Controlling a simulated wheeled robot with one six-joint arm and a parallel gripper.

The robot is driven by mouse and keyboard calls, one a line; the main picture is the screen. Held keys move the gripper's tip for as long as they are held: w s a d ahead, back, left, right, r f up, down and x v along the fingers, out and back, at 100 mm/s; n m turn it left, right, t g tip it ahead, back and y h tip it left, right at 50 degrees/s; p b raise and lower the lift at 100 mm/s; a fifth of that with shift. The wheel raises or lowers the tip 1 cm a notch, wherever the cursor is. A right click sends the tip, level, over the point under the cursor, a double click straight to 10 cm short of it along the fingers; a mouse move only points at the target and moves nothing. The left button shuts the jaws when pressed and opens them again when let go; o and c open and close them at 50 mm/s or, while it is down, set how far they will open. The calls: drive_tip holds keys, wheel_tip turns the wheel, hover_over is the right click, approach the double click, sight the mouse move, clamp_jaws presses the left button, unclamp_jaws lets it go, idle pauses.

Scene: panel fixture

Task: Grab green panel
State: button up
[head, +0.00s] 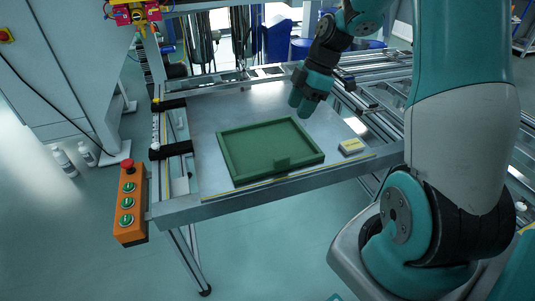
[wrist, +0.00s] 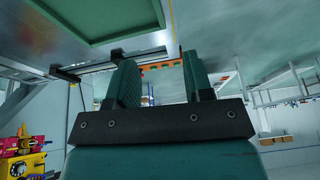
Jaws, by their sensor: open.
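The green panel (head: 258,147) is a flat rectangular tray-like piece with a raised rim and a small block on its front edge. It lies on the grey metal table (head: 212,178). My gripper (head: 301,105) is above the table, behind and to the right of the panel, apart from it. In the wrist view my gripper's two fingers (wrist: 160,80) stand apart with nothing between them. Part of the green panel (wrist: 92,12) shows at the top left of that view, outside the fingers.
A small yellow-and-white box (head: 352,146) sits on the table right of the panel. An orange button box (head: 129,205) is fixed at the table's left front corner. Black clamps (head: 171,150) line the left edge. Metal rails (head: 385,95) run along the right.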

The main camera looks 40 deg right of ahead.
wheel_tip(320, 180, down, 3)
drive_tip(key=d, duration=0.2)
approach(282, 157)
drive_tip(key=shift+n, duration=0.3)
drive_tip(key=x, duration=0.4)
drive_tip(key=shift+s+a+f, duration=0.3)
drive_tip(key=shift+s+f, duration=0.05)
drive_tip(key=shift+w+x, duration=0.15)
drive_tip(key=shift+x, duration=1.25)
drive_tip(key=shift+w+x, duration=0.1)
drive_tip(key=shift+x, duration=1.25)
drive_tip(key=shift+d, duration=0.1)
drive_tip(key=shift+c, duration=0.2)
clamp_jaws()
